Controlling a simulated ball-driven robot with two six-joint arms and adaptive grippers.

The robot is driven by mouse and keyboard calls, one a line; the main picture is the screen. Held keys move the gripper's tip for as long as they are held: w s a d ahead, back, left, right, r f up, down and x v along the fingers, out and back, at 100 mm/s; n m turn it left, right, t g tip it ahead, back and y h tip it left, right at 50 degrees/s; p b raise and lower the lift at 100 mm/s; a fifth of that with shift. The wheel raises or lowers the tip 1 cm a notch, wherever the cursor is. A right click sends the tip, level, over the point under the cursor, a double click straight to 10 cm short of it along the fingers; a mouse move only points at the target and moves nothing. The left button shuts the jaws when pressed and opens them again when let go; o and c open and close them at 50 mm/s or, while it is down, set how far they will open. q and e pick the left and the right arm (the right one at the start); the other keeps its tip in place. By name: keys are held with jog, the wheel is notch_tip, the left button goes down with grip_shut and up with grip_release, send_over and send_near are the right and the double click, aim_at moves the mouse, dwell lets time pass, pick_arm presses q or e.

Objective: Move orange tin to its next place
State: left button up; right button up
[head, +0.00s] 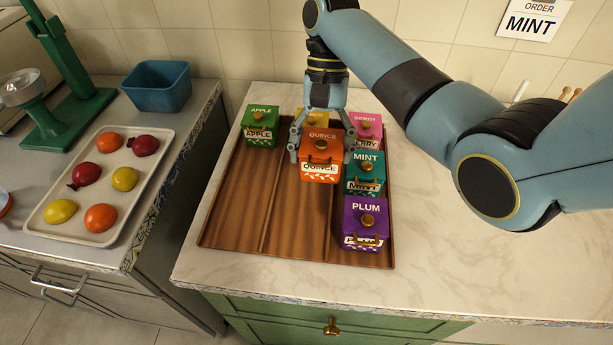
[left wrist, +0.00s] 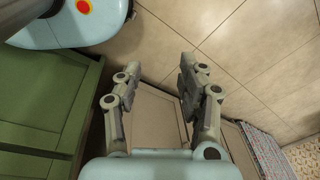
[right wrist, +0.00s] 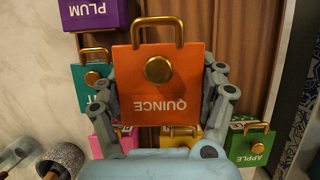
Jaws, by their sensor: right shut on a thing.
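The orange tin (head: 320,160), labelled QUINCE, has a gold knob and handle. In the head view it is over the middle lane of the brown ribbed tray (head: 285,215), in front of a yellow tin (head: 314,114) and left of the teal MINT tin (head: 365,173). My right gripper (head: 322,145) is shut on it from above, one finger on each side; the grip also shows in the right wrist view, where the orange tin (right wrist: 160,90) fills the middle. I cannot tell whether its base touches the tray. My left gripper (left wrist: 190,85) is open and empty above the floor.
A green APPLE tin (head: 261,126) stands at the left lane's back. A pink BERRY tin (head: 367,128) and purple PLUM tin (head: 366,222) share the right lane with MINT. The left lane's front and middle lane's front are bare. A fruit tray (head: 85,222) sits on the left counter.

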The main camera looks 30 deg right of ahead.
jog(key=w+f, duration=0.1)
jog(key=w+a, duration=0.1)
jog(key=w, duration=0.1)
jog(key=shift+f, duration=0.4)
jog(key=shift+w+a+f, duration=0.1)
jog(key=shift+w+a, duration=0.05)
jog(key=shift+w, duration=0.05)
jog(key=shift+f, duration=0.25)
notch_tip(320, 180, down, 3)
jog(key=shift+f+b, duration=0.2)
jog(key=shift+b, duration=0.2)
pick_arm(q)
jog(key=shift+s+d+f, duration=0.3)
jog(key=shift+s+f, duration=0.1)
jog(key=shift+f, duration=0.15)
jog(key=shift+s+d+f, duration=0.25)
jog(key=shift+s+f, duration=0.15)
jog(key=shift+f, duration=0.1)
pick_arm(e)
jog(key=shift+f, duration=0.1)
jog(key=o, duration=1.5)
jog(key=shift+f, duration=0.15)
